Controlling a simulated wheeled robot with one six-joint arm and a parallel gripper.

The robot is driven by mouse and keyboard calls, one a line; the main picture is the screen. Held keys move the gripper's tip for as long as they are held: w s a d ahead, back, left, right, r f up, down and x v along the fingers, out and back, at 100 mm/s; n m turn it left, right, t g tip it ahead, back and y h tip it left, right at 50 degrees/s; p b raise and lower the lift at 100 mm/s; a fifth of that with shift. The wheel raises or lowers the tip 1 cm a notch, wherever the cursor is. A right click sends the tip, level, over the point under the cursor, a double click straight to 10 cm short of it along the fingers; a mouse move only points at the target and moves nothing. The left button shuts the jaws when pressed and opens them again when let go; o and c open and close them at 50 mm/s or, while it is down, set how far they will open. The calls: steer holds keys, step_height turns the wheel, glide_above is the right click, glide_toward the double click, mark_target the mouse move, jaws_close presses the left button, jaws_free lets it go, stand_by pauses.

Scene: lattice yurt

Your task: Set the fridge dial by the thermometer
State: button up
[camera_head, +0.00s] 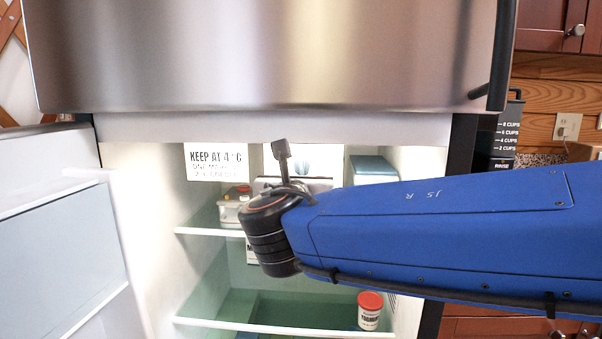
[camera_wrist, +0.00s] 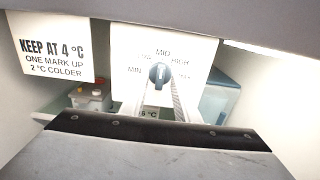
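A small display (camera_wrist: 150,114) below the dial seems to read 6 °C, partly hidden between my fingers. A sign (camera_wrist: 57,52) left of the panel says KEEP AT 4 °C, ONE MARK UP 2 °C COLDER. My gripper (camera_wrist: 161,84) is open, its two pale fingers apart, with their tips at the knob's lower sides. I cannot tell whether they touch it.
The fridge stands open, with its upper door (camera_head: 270,55) overhead and a lower door (camera_head: 60,235) at left. A tub (camera_head: 233,208) and a teal-lidded box (camera_head: 372,170) flank my wrist. A red-lidded jar (camera_head: 370,310) stands on the lower shelf.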

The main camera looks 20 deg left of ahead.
steer(key=shift+w+a, duration=0.1)
steer(key=shift+w, duration=0.15)
jaws_close()
steer(key=m, duration=0.4)
steer(key=shift+m, duration=2.3)
